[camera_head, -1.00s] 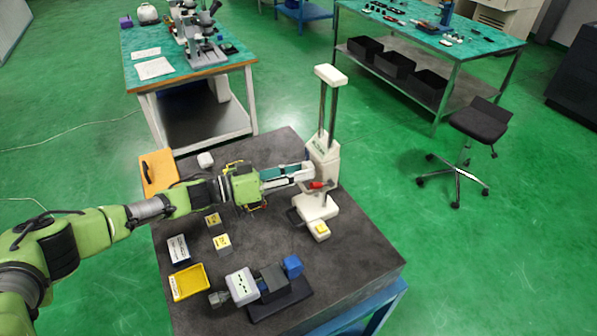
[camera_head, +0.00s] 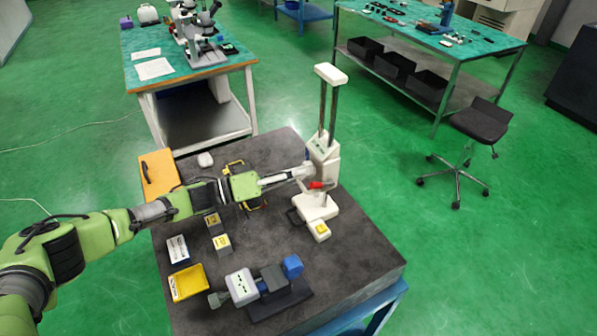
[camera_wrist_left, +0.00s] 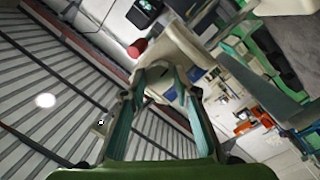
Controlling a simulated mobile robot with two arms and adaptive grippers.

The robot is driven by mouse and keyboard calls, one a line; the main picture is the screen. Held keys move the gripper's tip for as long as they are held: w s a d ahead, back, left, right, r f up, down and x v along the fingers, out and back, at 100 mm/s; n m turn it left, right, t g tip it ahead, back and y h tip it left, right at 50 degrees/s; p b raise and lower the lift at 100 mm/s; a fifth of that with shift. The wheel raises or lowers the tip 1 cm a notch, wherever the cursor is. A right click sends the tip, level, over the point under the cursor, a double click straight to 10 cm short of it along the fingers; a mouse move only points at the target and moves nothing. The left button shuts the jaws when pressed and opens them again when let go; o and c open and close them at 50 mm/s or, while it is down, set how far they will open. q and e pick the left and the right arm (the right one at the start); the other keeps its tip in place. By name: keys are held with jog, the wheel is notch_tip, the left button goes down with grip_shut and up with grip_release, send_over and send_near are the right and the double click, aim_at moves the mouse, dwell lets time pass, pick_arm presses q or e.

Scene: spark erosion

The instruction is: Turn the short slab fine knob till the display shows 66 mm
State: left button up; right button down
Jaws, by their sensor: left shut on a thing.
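A white height gauge (camera_head: 318,205) with two upright columns and a dark display stands on the dark granite slab (camera_head: 350,255). In the left wrist view its display (camera_wrist_left: 148,7) is at the top, too oblique to read, with a red knob (camera_wrist_left: 137,48) below it. My left gripper (camera_head: 307,170) reaches the gauge's carriage from the left, at display height. Its fingertips (camera_wrist_left: 163,80) are shut on a small pale knob (camera_wrist_left: 160,88) on the carriage, partly hidden between the pads. My right gripper is not in view.
The slab's front right is clear. A stool (camera_head: 480,120) stands on the floor.

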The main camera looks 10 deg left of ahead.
pick_arm(q)
jog(key=o, duration=1.1)
jog(key=v, duration=1.2)
jog(key=shift+f, duration=0.1)
